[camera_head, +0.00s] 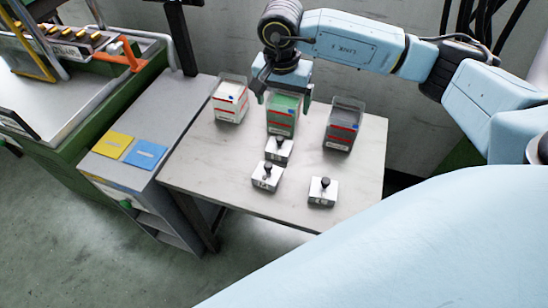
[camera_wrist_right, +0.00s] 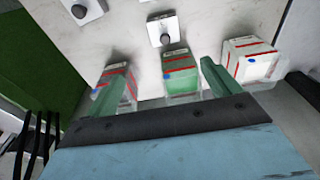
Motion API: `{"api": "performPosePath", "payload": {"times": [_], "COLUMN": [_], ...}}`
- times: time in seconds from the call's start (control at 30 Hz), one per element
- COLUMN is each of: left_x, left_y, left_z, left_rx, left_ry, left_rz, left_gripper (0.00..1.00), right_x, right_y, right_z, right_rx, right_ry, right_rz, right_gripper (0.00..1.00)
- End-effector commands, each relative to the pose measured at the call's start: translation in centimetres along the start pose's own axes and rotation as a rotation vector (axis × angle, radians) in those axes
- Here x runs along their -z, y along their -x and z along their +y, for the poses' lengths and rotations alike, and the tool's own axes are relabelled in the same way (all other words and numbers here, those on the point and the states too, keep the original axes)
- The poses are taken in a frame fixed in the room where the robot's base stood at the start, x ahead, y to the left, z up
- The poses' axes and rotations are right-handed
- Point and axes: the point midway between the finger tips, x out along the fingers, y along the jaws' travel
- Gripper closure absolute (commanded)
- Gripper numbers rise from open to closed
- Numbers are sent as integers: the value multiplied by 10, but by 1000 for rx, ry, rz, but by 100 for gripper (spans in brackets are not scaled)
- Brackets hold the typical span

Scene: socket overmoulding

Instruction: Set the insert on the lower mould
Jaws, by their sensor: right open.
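Three small silver-white blocks with black knobs stand on the table: a back one (camera_head: 284,151), a front-left one (camera_head: 262,182) and a front-right one (camera_head: 325,195). I cannot tell which is the insert; their labels are too small to read surely. Two of them show in the right wrist view, one near the top middle (camera_wrist_right: 161,24) and one at the top left (camera_wrist_right: 92,9). My right gripper (camera_head: 283,98) is open and empty, pointing down above the green-filled box (camera_head: 282,122). I cannot make out the lower mould. My left gripper is out of view.
A white-filled box (camera_head: 230,101) and a grey-filled box (camera_head: 343,126) flank the green one on the pale table (camera_head: 215,165). A grey bench (camera_head: 165,115) with yellow (camera_head: 113,145) and blue (camera_head: 146,154) cards stands left. A green machine (camera_head: 80,125) is beyond it.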

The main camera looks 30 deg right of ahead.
Motion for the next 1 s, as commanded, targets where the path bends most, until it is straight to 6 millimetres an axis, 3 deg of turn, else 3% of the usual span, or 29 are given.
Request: {"api": "performPosePath", "payload": {"times": [0.03,0.23,0.43,0.73,1.0], "left_x": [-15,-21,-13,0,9], "left_y": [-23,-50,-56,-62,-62], "left_z": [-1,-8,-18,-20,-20], "left_rx": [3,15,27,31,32], "left_ry": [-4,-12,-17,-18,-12], "left_rz": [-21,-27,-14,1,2], "left_gripper": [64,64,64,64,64], "right_x": [-3,-7,-8,-8,-8], "right_y": [-23,-50,-67,-122,-142], "right_z": [0,-1,-1,-2,-3], "right_rx": [1,3,0,1,1], "right_ry": [0,-1,-1,-1,-1], "right_rz": [0,-1,-3,-5,-4], "right_gripper": [11,11,11,11,11]}}
